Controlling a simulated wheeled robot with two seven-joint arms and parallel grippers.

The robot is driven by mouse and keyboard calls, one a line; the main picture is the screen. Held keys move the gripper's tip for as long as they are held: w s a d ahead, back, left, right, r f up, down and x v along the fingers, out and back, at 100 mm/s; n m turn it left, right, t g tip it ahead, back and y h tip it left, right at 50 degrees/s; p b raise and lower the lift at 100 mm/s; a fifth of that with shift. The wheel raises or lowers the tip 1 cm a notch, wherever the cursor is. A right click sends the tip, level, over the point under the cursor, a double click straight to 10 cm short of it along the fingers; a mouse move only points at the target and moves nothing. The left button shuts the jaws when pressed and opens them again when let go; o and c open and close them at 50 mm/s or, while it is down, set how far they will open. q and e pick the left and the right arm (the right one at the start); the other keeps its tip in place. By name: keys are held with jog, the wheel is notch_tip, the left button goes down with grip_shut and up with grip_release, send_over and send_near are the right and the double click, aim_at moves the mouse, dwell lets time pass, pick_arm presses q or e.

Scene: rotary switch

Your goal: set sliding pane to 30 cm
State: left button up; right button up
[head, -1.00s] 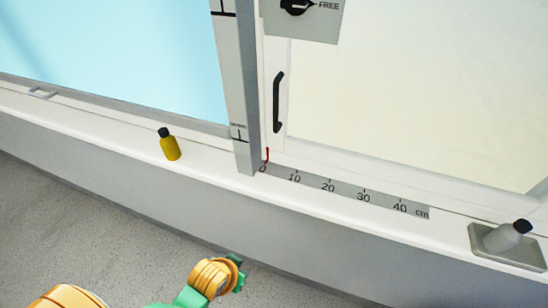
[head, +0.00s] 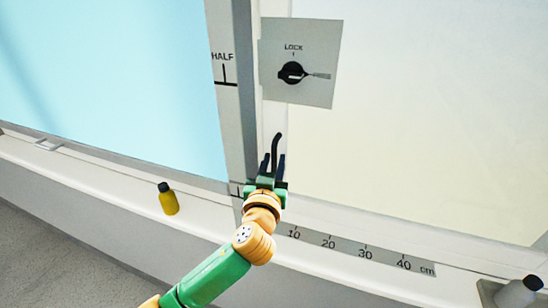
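The sliding pane (head: 400,130) is pale with a white frame, and its dark vertical handle (head: 277,142) stands near its left edge. My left gripper (head: 273,160) is at the lower part of this handle, fingers pointing up and apart, one on each side of it in the picture. I cannot tell whether they touch it. The grey cm scale (head: 348,250) runs along the sill; 10 to 40 show, and its zero end and red pointer are hidden by my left arm. My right gripper is not in view.
A yellow bottle (head: 168,200) with a dark cap stands on the sill at left. A grey post (head: 231,110) marked HALF is just left of the handle. The sill along the scale looks clear.

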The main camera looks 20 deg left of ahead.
pick_arm(q)
jog(key=shift+w, duration=0.3)
grip_shut()
dwell(1.3)
